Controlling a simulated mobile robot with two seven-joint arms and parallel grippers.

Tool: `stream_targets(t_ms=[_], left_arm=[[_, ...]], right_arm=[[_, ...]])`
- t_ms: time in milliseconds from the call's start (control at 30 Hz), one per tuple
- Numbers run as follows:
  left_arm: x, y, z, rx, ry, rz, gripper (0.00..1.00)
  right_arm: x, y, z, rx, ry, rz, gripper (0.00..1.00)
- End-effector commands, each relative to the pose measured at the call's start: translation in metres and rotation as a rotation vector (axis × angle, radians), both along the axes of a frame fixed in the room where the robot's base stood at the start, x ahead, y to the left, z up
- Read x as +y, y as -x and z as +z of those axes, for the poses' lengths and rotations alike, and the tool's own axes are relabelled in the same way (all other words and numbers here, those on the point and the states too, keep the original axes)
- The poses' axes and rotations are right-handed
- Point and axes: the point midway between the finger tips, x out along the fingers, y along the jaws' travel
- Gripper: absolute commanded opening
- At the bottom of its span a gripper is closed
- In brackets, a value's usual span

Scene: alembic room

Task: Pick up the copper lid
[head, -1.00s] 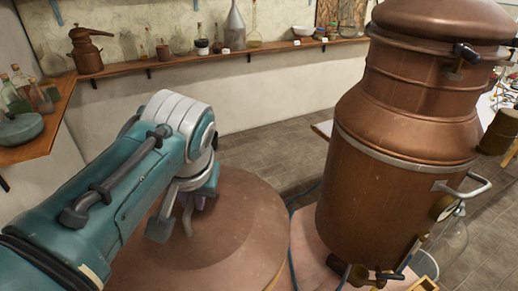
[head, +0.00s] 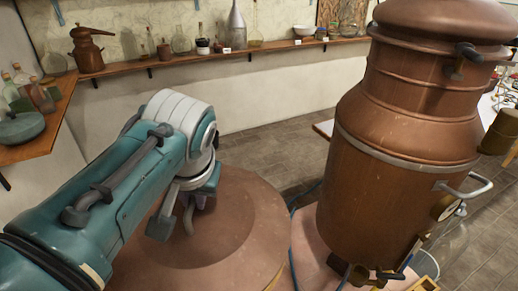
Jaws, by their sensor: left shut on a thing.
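The copper lid (head: 228,235) is a broad, round, reddish-brown disc in the lower middle of the head view, with a curved handle (head: 188,218) standing up from it. My left gripper (head: 190,208) reaches down from the teal arm and is shut on the lid's handle. The wrist and arm hide the left part of the lid and most of the grip. I cannot tell whether the lid is clear of the surface under it. My right gripper is not in view.
A large copper still (head: 400,150) with side handles and a gauge stands close on the right. A wall shelf (head: 260,52) holds bottles, bowls and a small copper pot (head: 87,50). A corner shelf (head: 45,135) is on the left. Open tiled floor (head: 262,160) lies behind the lid.

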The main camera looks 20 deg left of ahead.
Motion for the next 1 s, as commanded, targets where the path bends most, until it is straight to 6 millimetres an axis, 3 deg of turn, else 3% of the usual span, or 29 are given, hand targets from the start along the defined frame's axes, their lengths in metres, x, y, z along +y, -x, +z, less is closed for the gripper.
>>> stream_targets(t_ms=[467,633,767,1000], left_arm=[[0.0,-0.001,0.002,-0.002,0.0,-0.001,0.0],[0.0,-0.002,0.013,-0.005,-0.001,0.001,0.0],[0.0,-0.002,0.035,-0.011,0.0,0.002,0.0],[0.0,-0.003,0.107,-0.015,-0.001,0.002,0.0]], right_arm=[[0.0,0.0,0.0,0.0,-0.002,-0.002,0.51],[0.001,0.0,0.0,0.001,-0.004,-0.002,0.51],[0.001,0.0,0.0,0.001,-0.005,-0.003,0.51],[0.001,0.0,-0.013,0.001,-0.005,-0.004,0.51]])
